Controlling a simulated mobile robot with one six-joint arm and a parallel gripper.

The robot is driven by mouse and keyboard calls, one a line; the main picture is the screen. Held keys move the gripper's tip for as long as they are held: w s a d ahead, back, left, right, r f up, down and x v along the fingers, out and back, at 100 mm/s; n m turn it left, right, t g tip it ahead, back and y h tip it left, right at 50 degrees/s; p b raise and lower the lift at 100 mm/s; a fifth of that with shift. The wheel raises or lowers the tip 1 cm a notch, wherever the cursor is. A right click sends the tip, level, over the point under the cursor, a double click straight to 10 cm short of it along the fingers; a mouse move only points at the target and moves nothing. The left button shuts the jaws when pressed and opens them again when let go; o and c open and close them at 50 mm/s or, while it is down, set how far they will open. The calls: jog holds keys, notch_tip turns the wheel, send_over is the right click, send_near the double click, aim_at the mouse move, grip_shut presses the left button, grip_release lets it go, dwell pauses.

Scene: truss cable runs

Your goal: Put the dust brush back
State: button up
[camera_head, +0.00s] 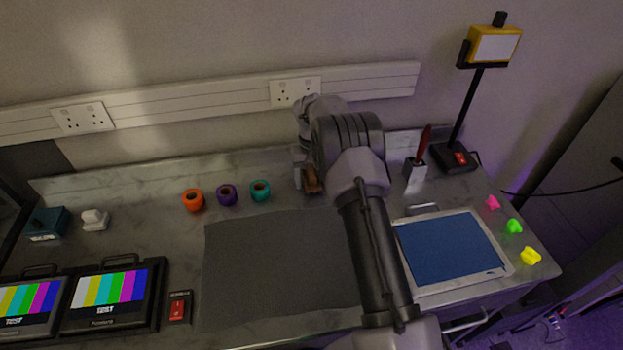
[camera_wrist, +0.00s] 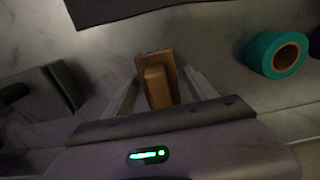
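A brown wooden block with a raised grip, which looks like the dust brush (camera_wrist: 157,80), stands between the fingers of my gripper (camera_wrist: 162,78) in the wrist view. The fingers are spread on either side of it, with a visible gap at the right finger. In the head view the brown brush (camera_head: 312,180) shows at the end of my arm, low over the back of the bench. Its underside is hidden, so I cannot tell whether it touches the bench.
A dark box-like thing (camera_wrist: 40,105) lies left in the wrist view. Teal (camera_head: 260,190), purple (camera_head: 227,195) and orange (camera_head: 193,200) tape rolls stand beside my gripper. A grey mat (camera_head: 265,270) lies in front. A cup with a red-handled tool (camera_head: 415,170) and a lamp (camera_head: 457,158) stand right.

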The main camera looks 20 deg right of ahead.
notch_tip(320, 180, up, 14)
jog(key=p, duration=0.4)
notch_tip(320, 180, up, 10)
jog(key=t, duration=0.1)
send_over(310, 173)
jog(key=s+a, duration=0.4)
jog(key=s+a+r+t, duration=0.2)
jog(key=s+a+r, duration=0.3)
jog(key=s+r, duration=0.5)
jog(key=s+a+m+t+y, duration=0.1)
jog(key=s+a, duration=0.2)
jog(key=s, duration=0.8)
jog(key=s+a+f+m+t+y, duration=0.1)
jog(key=s+a, duration=0.3)
jog(key=s, duration=0.8)
jog(key=shift+s+f+t, duration=0.2)
jog(key=shift+s+t, duration=0.05)
jog(key=shift+t, duration=0.15)
